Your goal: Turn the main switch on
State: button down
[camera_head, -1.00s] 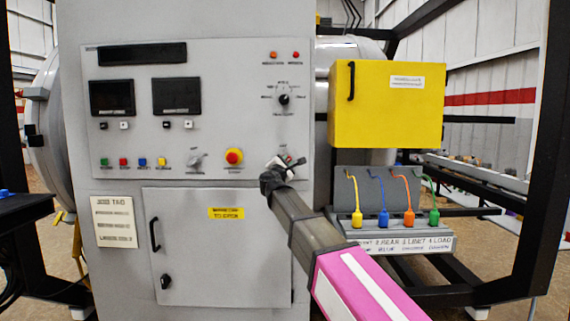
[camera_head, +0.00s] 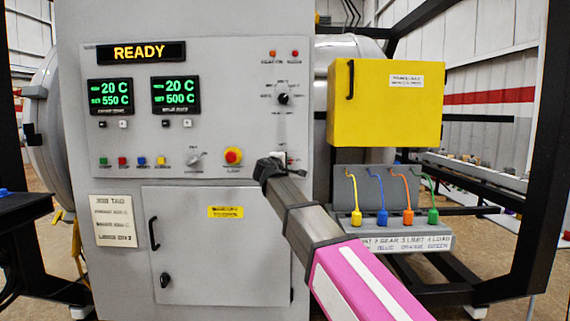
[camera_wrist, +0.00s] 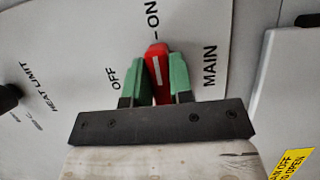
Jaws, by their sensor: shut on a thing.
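The main switch (camera_wrist: 157,62) is a red handle with a white line, seen in the wrist view beside the word MAIN. Its white line points toward the ON mark. My gripper (camera_wrist: 159,75) is shut on the handle, with one green finger on each side. In the head view my gripper (camera_head: 272,166) is at the lower right of the grey control panel (camera_head: 230,120) and mostly hides the switch. The panel's top display (camera_head: 141,52) reads READY. Two displays, the left one (camera_head: 110,95) and the right one (camera_head: 176,94), show green numbers.
A red emergency button (camera_head: 233,156) and a small knob (camera_head: 196,158) sit left of my gripper. A yellow box (camera_head: 387,104) and a stand (camera_head: 345,197) with several coloured plugs are to the right. A cabinet door (camera_head: 200,260) is below.

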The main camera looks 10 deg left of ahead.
jog(key=shift+d, duration=0.1)
dwell(0.4)
jog(key=c, duration=1)
grip_release()
jog(key=s+a, duration=0.1)
jog(key=s, duration=0.9)
jog(key=shift+s+a, duration=0.35)
